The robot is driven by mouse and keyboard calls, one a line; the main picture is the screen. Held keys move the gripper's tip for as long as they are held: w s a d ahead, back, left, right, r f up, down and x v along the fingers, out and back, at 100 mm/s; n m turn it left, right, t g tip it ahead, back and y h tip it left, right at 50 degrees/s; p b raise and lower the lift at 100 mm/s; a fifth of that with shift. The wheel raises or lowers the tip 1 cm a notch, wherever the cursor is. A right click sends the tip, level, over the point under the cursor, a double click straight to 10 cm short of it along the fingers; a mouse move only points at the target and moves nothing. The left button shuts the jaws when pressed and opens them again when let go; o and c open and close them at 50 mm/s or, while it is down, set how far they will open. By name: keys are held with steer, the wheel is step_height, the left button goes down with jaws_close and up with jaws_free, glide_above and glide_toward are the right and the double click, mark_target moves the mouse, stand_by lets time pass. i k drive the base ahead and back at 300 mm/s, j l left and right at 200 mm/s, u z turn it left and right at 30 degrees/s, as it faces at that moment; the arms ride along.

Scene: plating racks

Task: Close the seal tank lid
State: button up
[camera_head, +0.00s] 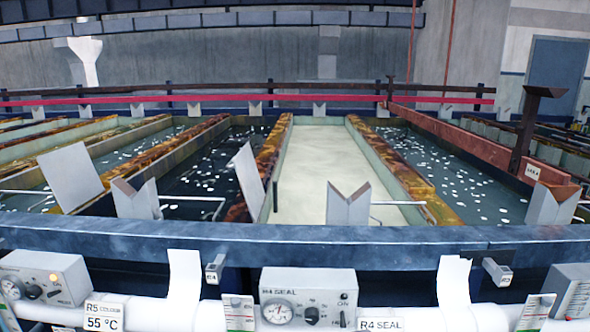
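The seal tank (327,165) is the long middle bath, matched by the "R4 SEAL" control box (308,297) below it. A smooth cream surface fills its length; I cannot tell whether this is liquid or a cover. A brown-stained rim (268,165) runs along its left side and another (408,180) along its right. No raised lid is clearly recognisable. The control box has a round dial, knobs and a small lever at its lower edge. A second "R4 SEAL" label (381,325) is on the white pipe. My gripper is not in view.
A blue rail (300,240) crosses in front of the tanks. V-notched grey supports (348,205) stand behind it. Dark baths with white specks lie left (205,165) and right (455,180). An "R5 COLOUR" box (45,278) is at lower left. A brown post (524,130) rises at right.

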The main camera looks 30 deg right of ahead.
mark_target(245, 162)
steer(key=i+j+z, duration=0.25)
steer(key=j+z, duration=0.15)
steer(key=j, duration=0.25)
steer(key=i+j+z, duration=0.2)
steer(key=j+z, duration=0.25)
steer(key=j, duration=0.2)
steer(key=j+z, duration=0.4)
steer(key=j, duration=0.35)
steer(key=j+z, duration=0.45)
steer(key=j, duration=0.3)
